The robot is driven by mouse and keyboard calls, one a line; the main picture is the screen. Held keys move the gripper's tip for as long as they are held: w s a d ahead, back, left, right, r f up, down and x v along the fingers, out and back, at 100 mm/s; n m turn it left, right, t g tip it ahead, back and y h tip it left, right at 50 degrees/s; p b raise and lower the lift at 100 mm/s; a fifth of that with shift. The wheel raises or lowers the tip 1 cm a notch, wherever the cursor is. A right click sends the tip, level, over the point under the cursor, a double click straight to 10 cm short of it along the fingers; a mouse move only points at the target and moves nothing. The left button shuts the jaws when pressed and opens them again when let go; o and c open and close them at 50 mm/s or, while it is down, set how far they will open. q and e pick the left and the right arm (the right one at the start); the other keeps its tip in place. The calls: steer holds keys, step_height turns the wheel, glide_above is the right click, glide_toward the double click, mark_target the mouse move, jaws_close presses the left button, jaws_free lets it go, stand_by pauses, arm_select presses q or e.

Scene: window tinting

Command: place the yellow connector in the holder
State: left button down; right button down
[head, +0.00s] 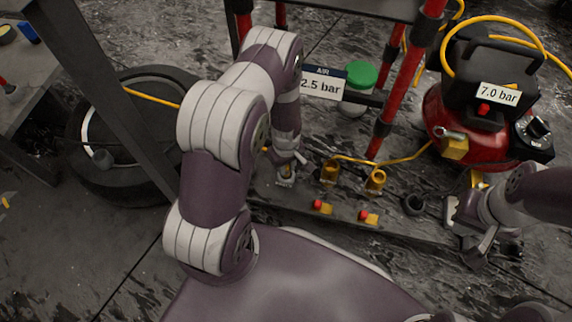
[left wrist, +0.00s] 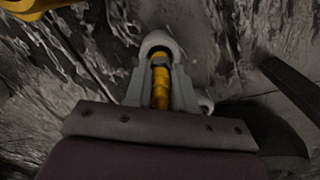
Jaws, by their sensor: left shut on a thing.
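My left gripper (head: 287,175) is low over the dark board, left of the yellow fittings. In the left wrist view the gripper (left wrist: 160,60) is shut on the yellow connector (left wrist: 160,88), which has a dark band near its tip. In the head view the arm and fingers mostly hide the connector. A small black ring (head: 413,204) stands on the board to the right; I cannot tell if it is the holder. My right gripper (head: 463,228) is open and appears empty near the board's right end.
Two yellow fittings (head: 330,172) with a yellow hose and two red-knobbed yellow pieces (head: 321,207) sit on the board (head: 282,205). Behind are red posts (head: 397,85), a green-lidded jar (head: 360,75) and a red compressor (head: 470,125). A tyre (head: 150,80) lies left.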

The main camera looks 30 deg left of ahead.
arm_select(q)
steer(key=c, duration=0.9)
jaws_free()
steer(key=shift+c, duration=0.2)
step_height(320, 180, up, 12)
steer(key=p, duration=0.8)
steer(key=shift+f, duration=0.1)
steer(key=s+d+r+m+t, duration=0.15)
steer(key=r+m, duration=0.25)
steer(key=r, duration=0.5)
steer(key=s+d+r+m+g, duration=0.1)
steer(key=d+r+m, duration=0.15)
steer(key=r, duration=0.65)
steer(key=s+d+r+m, duration=0.1)
steer(key=s+r+m, duration=0.4)
steer(key=s+r, duration=0.1)
steer(key=shift+s+d+t, duration=0.15)
steer(key=shift+s+t, duration=0.1)
steer(key=shift+t, duration=0.2)
steer(key=shift+r, duration=0.15)
